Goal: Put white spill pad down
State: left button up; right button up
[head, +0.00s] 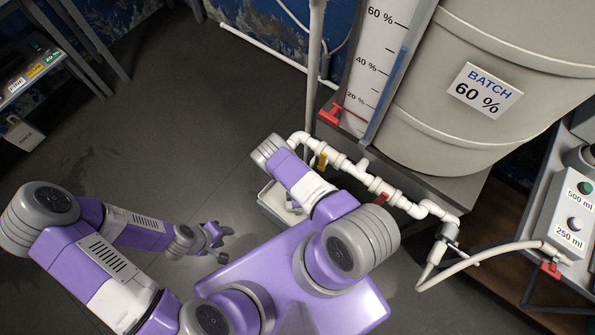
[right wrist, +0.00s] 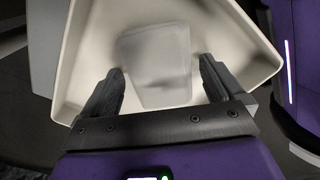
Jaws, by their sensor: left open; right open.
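A pale, square spill pad (right wrist: 152,72) shows in the right wrist view, lying on the floor of a white tray (right wrist: 72,70). My right gripper (right wrist: 158,88) is open, with one finger on each side of the pad's lower part, and nothing is clamped between them. I cannot tell whether the fingertips touch the pad. In the head view the tray (head: 268,200) is partly hidden by my right arm, and the right gripper's fingers are hidden. My left gripper (head: 221,240) is open and empty, over the floor left of the tray.
A large grey batch tank (head: 440,110) stands on a bench at the upper right. White piping (head: 345,168) with red and yellow valve handles runs along its front. A dispenser box (head: 572,215) with a hose is at the right. The floor at left centre is clear.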

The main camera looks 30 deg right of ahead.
jog(key=s+a+r+m+y+p, duration=0.1)
jog(key=a+r+m, duration=0.2)
jog(key=r, duration=0.8)
jog(key=s+a+r+m+y+p, duration=0.1)
jog(key=s+a+r+m+p, duration=0.1)
jog(key=a+r+m, duration=0.2)
jog(key=s+a+r+m+y+p, duration=0.2)
jog(key=r+m, duration=0.6)
jog(key=r, duration=1.1)
jog(key=shift+s+a+r+m+t, duration=0.2)
jog(key=shift+a+r+m+t, duration=0.1)
jog(key=shift+a, duration=0.6)
jog(key=shift+p, duration=0.3)
jog(key=shift+r+p, duration=0.35)
jog(key=shift+r, duration=0.05)
